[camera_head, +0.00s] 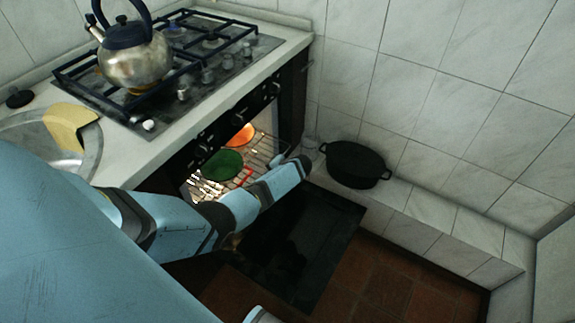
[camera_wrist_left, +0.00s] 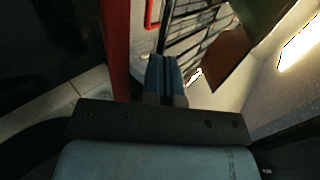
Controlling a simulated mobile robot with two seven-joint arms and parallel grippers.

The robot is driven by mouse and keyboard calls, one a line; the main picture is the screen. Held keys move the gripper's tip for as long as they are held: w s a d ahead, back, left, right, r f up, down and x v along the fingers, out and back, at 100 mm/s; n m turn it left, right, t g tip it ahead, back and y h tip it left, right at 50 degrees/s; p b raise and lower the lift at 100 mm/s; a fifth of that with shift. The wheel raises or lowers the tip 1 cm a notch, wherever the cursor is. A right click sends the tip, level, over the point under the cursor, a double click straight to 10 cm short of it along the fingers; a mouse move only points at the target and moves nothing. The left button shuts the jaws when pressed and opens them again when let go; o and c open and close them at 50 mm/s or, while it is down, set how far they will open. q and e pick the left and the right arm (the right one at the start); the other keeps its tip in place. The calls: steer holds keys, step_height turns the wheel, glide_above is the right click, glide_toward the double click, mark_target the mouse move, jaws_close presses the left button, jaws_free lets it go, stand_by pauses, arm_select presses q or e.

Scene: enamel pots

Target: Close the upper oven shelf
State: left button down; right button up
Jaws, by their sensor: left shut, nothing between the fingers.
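The upper oven shelf (camera_head: 258,160) is a wire rack with a red piece (camera_head: 246,175) at its front. It looks pulled out past the lit oven opening. A green dish (camera_head: 222,165) and an orange dish (camera_head: 243,135) sit at the shelf. My left gripper (camera_head: 277,160) is by the shelf's right side, with the arm crossing in front. In the left wrist view its fingers (camera_wrist_left: 166,72) are shut and empty, close to the wire rack (camera_wrist_left: 190,35). A red bar (camera_wrist_left: 116,45) runs beside them; contact cannot be told. My right gripper is not in view.
The dark oven door (camera_head: 295,245) hangs open below the shelf. A black pot (camera_head: 356,165) stands on a tiled ledge to the right. A kettle (camera_head: 135,62) stands on the hob (camera_head: 225,62) above. Red floor tiles at lower right are clear.

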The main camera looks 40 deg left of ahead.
arm_select(q)
steer(key=a+b, duration=0.1)
steer(key=a, duration=1)
steer(key=s+a+b, duration=0.1)
steer(key=a, duration=0.5)
steer(key=shift+a+f+b, duration=0.1)
steer(key=shift+a+b, duration=0.15)
steer(key=shift+b, duration=0.05)
steer(key=shift+a, duration=0.3)
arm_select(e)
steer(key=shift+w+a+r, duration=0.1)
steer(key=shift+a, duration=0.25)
arm_select(q)
steer(key=p+v, duration=0.5)
steer(key=v, duration=0.9)
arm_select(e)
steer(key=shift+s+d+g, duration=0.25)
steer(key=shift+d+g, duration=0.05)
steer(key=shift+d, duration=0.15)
